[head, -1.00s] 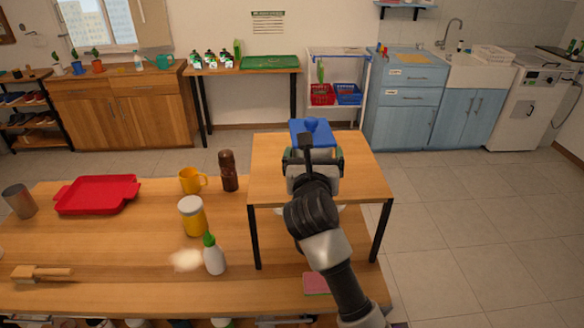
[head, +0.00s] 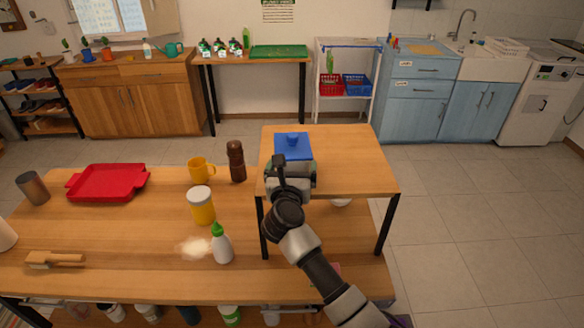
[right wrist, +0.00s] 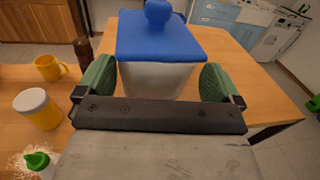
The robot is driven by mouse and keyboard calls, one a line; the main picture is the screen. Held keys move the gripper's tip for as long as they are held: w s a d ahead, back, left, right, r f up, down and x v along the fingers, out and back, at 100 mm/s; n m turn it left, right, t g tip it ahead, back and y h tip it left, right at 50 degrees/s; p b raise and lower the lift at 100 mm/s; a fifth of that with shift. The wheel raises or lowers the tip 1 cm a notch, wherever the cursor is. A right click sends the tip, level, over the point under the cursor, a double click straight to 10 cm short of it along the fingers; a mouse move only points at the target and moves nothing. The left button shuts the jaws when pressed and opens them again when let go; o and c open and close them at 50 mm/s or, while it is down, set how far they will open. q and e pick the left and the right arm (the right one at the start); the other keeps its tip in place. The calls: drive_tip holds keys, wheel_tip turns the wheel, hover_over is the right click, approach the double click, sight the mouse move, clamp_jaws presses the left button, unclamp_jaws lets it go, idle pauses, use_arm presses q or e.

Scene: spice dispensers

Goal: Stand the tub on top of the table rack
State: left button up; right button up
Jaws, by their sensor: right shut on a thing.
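The tub, with a blue lid and round knob (head: 293,145), is at the left part of the table rack's wooden top (head: 350,165). In the right wrist view the tub (right wrist: 158,78) has a pale, whitish body and looks upright. My right gripper (head: 290,172) is shut on the tub, with a green finger pad on each side of its body. The gripper hides the tub's lower part in the head view, so I cannot tell whether its base touches the rack top. My left gripper is not in view.
Left of the rack stand a brown bottle (head: 236,161), yellow mug (head: 201,170), yellow jar (head: 201,205) and green-capped bottle (head: 221,243). A red tray (head: 108,182) and a brush (head: 54,259) lie farther left. The rack top's right side is clear.

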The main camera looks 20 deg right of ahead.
drive_tip(key=shift+r, duration=0.15)
drive_tip(key=shift+a+f, duration=0.1)
drive_tip(key=shift+f, duration=0.1)
drive_tip(key=o, duration=0.8)
drive_tip(key=shift+r, duration=0.2)
drive_tip(key=shift+s+a+f, duration=0.1)
drive_tip(key=shift+s+f, duration=0.05)
drive_tip(key=shift+s, duration=0.15)
drive_tip(key=b+v, duration=0.3)
drive_tip(key=v, duration=0.8)
drive_tip(key=shift+s, duration=0.25)
